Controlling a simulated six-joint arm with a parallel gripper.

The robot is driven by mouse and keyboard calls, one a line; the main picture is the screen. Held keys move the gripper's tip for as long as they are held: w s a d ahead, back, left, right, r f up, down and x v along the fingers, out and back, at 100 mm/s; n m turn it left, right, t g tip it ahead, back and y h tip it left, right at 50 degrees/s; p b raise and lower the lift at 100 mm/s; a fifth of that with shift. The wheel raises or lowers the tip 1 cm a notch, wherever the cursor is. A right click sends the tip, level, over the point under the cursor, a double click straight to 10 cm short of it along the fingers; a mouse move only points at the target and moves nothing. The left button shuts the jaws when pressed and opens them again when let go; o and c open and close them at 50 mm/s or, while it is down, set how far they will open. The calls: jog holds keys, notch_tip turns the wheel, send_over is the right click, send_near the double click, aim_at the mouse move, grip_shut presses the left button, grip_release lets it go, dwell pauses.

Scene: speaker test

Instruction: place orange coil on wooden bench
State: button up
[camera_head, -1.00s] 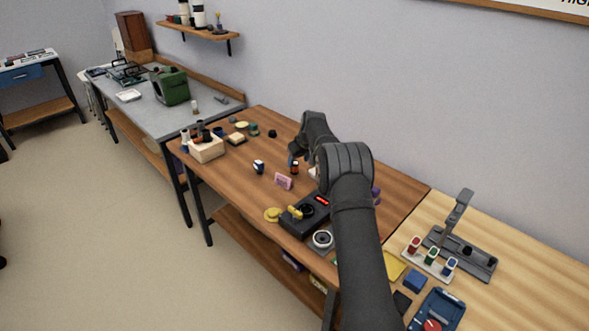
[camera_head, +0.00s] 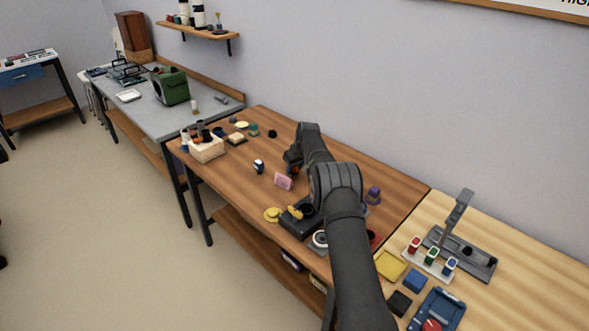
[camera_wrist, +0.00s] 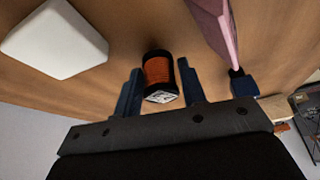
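The orange coil (camera_wrist: 159,72), a spool with dark ends, is between my gripper's two dark blue fingers (camera_wrist: 160,88) in the wrist view. The fingers are apart, with narrow gaps beside the coil, and I see no clear grip. In the head view, my gripper (camera_head: 293,163) is low over the brown wooden bench (camera_head: 225,174), and a bit of orange coil (camera_head: 296,170) shows by it, mostly hidden. A lighter wooden bench top (camera_head: 520,295) adjoins it on the right.
A pink card (camera_head: 284,181) stands near the gripper; it also shows in the wrist view (camera_wrist: 213,25). A white block (camera_wrist: 55,38) is left of the coil there. A dark device (camera_head: 293,222) and yellow disc (camera_head: 272,214) are near the front edge. Bare wood lies toward the back.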

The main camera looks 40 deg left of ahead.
jog(key=c, duration=0.6)
jog(key=shift+c, duration=0.2)
